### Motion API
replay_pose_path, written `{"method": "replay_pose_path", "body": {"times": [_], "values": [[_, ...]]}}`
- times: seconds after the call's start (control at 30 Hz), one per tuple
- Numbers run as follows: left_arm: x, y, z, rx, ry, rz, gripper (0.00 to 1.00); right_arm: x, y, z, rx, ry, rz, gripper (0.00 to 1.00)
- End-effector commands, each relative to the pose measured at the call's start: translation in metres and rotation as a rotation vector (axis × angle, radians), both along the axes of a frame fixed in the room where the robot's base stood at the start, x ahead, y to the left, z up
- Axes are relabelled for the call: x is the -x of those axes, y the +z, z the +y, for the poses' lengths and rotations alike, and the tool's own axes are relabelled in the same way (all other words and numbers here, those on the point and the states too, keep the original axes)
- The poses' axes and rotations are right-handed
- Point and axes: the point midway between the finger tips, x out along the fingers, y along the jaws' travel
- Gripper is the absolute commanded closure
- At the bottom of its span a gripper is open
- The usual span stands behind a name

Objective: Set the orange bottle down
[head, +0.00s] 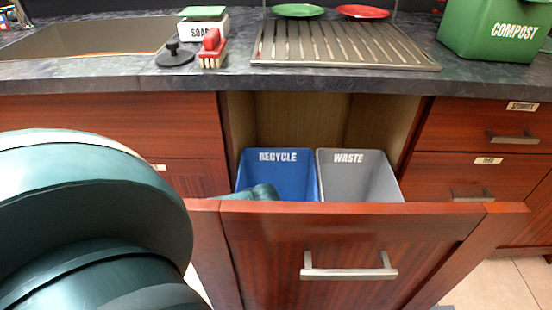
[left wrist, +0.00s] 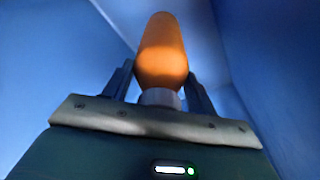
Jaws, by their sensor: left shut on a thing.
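In the left wrist view the orange bottle (left wrist: 162,48) stands between the two dark fingers of my left gripper (left wrist: 160,88), which is shut on it near its grey end. Blue walls surround the bottle and gripper, matching the blue RECYCLE bin (head: 278,174). In the head view part of my teal arm dips into this bin at its front left. The bottle and the fingers are hidden there behind the drawer front. Whether the bottle touches the bin's floor cannot be told. My right gripper is not in view.
A grey WASTE bin (head: 358,178) stands right of the blue bin in the open drawer (head: 350,235). The counter above holds a drying rack (head: 345,46), a soap box (head: 203,28), a red brush (head: 212,46), and a green compost bin (head: 494,35). My arm covers the lower left.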

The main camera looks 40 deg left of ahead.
Motion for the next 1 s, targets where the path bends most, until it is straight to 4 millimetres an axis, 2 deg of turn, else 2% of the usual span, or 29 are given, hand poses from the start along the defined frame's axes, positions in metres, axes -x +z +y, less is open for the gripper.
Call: {"method": "replay_pose_path", "body": {"times": [0.1,0.2,0.57,0.6,0.83,1.0], "values": [[0.0,-0.022,0.0,0.0,0.001,0.001,0.76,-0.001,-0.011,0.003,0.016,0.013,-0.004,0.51],[0.0,-0.031,0.0,0.0,0.001,0.0,0.76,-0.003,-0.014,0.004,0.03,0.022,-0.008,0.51],[0.0,-0.033,0.0,0.0,0.001,0.0,0.76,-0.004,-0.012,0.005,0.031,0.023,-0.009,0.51],[0.0,-0.033,0.0,0.0,0.001,0.0,0.41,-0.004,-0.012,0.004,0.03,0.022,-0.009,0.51],[0.0,-0.033,0.0,0.0,0.0,0.0,0.22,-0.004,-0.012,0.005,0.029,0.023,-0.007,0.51],[0.0,-0.033,0.0,0.0,0.0,0.0,0.21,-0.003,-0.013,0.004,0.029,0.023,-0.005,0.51]]}}
